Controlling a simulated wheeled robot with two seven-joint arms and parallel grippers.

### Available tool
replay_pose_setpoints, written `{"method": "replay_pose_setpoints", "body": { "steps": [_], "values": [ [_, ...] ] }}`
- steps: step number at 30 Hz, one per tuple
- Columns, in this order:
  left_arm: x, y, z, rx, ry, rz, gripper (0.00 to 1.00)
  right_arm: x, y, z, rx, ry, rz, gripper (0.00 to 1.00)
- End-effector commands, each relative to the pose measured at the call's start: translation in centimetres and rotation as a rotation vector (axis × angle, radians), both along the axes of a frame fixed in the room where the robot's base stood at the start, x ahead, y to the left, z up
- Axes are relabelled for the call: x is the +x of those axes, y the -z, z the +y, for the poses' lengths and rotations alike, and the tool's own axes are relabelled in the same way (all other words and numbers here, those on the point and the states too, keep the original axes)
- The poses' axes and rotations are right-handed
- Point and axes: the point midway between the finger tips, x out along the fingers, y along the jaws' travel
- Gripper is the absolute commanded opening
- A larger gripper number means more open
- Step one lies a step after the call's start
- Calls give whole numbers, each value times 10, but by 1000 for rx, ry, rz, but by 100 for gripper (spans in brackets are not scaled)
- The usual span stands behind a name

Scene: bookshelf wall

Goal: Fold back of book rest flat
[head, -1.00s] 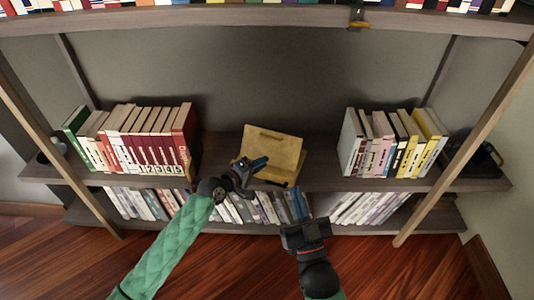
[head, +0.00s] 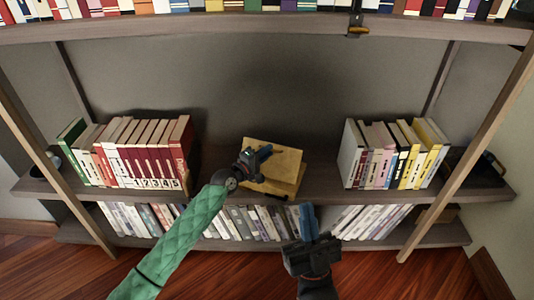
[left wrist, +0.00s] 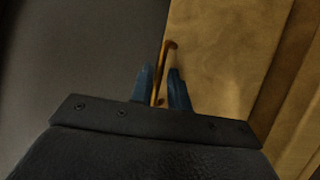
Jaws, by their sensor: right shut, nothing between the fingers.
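The wooden book rest (head: 284,160) stands on the middle shelf between two rows of books. Its back panel is raised and leans backward. My left gripper (head: 255,157) is in front of the panel's left part, covering some of it. The wooden panel (left wrist: 222,60) fills the middle right there. My right gripper (head: 308,222) is shut and empty, in front of the lower shelf.
Red-spined books (head: 150,152) stand left of the rest, and yellow and white books (head: 395,153) stand right of it. The middle shelf (head: 325,182) is bare beside the rest. More books (head: 245,222) fill the lower shelf. Slanted wooden posts (head: 470,145) flank the shelves.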

Motion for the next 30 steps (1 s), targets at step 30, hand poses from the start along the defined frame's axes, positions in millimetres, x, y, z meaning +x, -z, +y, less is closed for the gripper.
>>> {"method": "replay_pose_setpoints", "body": {
  "steps": [30],
  "values": [
    [5,0,-4,3,0,8,0,15,22,5,-24,-3,90,0]
  ]
}}
